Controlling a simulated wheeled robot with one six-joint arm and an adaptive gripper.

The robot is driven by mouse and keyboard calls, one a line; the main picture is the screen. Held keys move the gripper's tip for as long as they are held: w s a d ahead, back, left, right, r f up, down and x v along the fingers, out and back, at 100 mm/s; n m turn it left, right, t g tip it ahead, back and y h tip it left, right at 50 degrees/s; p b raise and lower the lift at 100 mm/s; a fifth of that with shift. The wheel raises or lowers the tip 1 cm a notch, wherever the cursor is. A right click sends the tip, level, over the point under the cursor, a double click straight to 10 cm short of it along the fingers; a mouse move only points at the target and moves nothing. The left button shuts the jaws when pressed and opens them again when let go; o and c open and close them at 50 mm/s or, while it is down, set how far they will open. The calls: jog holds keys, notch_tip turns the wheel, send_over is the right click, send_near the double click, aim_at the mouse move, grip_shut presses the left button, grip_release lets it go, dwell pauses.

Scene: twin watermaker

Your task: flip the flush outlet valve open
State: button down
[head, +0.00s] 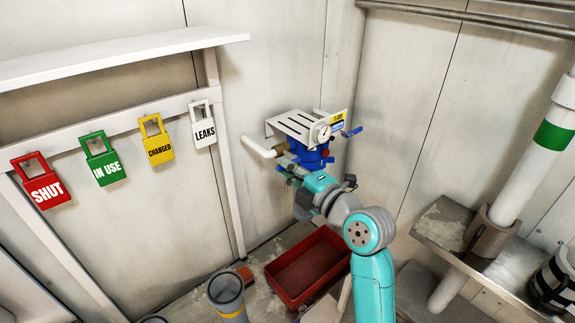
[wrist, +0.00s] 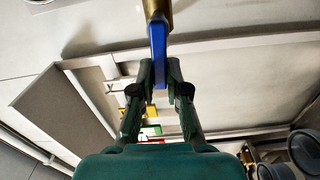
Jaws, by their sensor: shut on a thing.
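In the wrist view a blue lever handle (wrist: 157,42) hangs from a brass valve body (wrist: 154,8) at the top edge. My gripper (wrist: 160,82) has its two fingers on either side of the lever's free end, shut on it. In the head view my gripper (head: 286,168) is at the lower left of a blue filter unit (head: 310,158), by a white pipe stub (head: 260,147). The gripped lever is mostly hidden there by my gripper and arm. A second blue lever (head: 352,132) sticks out on the unit's right side, apart from my gripper.
A slotted metal bracket (head: 300,124) and a round gauge (head: 323,132) sit above the unit. A red tray (head: 305,270) and a grey cylinder (head: 226,292) stand below. Coloured tags hang on the left rail, including a red SHUT tag (head: 40,183). A metal shelf (head: 450,232) is at right.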

jog(key=shift+f+n, duration=0.25)
jog(key=shift+n, duration=0.25)
jog(key=shift+f, duration=0.1)
jog(key=c, duration=1.4)
grip_release()
jog(key=shift+c, duration=0.2)
jog(key=v, duration=1.2)
